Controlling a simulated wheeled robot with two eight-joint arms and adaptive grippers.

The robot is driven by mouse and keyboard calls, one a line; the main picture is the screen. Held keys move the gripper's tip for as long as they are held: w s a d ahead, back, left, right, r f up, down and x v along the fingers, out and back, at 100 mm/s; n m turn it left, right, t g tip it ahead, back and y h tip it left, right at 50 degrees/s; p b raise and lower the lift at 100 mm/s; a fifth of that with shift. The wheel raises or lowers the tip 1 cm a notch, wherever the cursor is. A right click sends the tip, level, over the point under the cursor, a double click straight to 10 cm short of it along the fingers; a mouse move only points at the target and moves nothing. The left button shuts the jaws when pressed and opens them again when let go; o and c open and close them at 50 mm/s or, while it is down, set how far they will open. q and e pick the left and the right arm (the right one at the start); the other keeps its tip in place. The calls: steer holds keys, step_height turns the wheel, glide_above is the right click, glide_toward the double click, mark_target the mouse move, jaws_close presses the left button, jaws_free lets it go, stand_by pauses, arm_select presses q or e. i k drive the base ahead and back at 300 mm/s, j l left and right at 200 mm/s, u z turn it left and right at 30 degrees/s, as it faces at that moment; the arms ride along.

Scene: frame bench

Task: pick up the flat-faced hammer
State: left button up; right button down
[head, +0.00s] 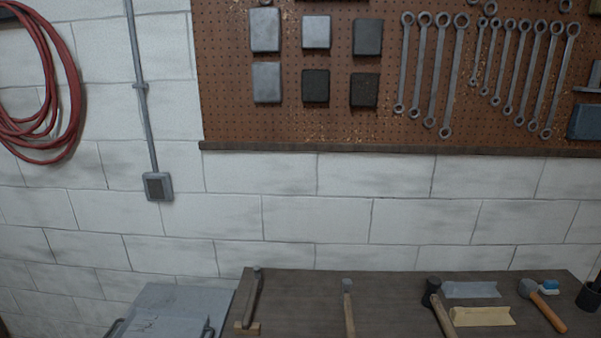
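Several hammer-like tools lie on the dark bench (300,310) at the bottom of the head view. One with a small grey head and wooden handle (348,305) lies near the middle. Right of it is one with a larger dark head and wooden handle (436,302). At the left is a thin tool with a dark handle (252,297), beside a small wood piece. I cannot tell from the faces which is the flat-faced hammer. Some handles run off the bottom edge. Neither gripper is in view.
A grey cloth or sheet (472,290) and a yellow one (483,317) lie between the two right tools. A blue-and-white brush-like item (549,287) and a dark cup (590,296) stand at right. A grey box (170,308) is left of the bench. A tool pegboard (300,125) hangs behind.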

mark_target(346, 299)
steer(key=l+u, duration=0.25)
steer(key=u, duration=0.25)
steer(key=k+l+u, duration=0.15)
steer(key=u, duration=0.35)
steer(key=k+l, duration=0.05)
steer(key=l, duration=0.05)
